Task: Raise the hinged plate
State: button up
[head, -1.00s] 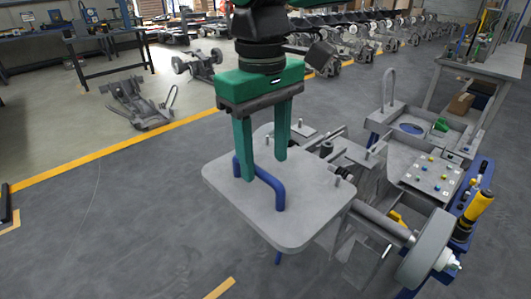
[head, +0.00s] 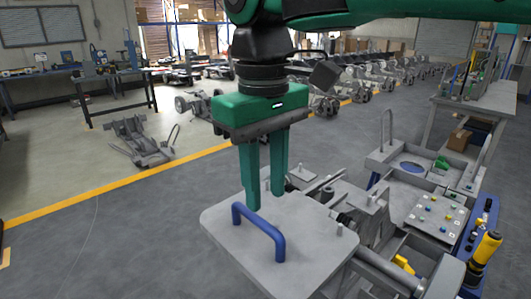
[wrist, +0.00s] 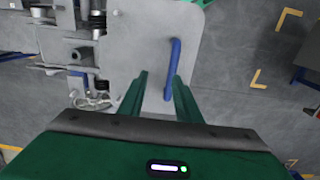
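The hinged plate (head: 225,240) is a light grey panel with rounded corners. It lies about level in the lower middle of the head view, and its near part runs off the bottom edge. A blue U-shaped handle (head: 259,229) stands up from it; it also shows in the wrist view (wrist: 173,62), between my two fingers in the picture and nearer the right one. My gripper (head: 266,199) has two green fingers apart with nothing held. Its fingertips are just above and behind the handle in the head view; whether they touch it I cannot tell.
A grey chassis with a button panel (head: 438,211), a yellow-handled tool (head: 486,248) and a metal hoop (head: 386,128) is at the right. A loose frame (head: 140,142) lies on the floor at the left. The floor left of the plate is clear.

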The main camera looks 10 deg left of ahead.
notch_tip(320, 180, up, 7)
jog(key=shift+a+r, duration=0.15)
jog(key=shift+a, duration=0.15)
dwell(0.8)
dwell(0.9)
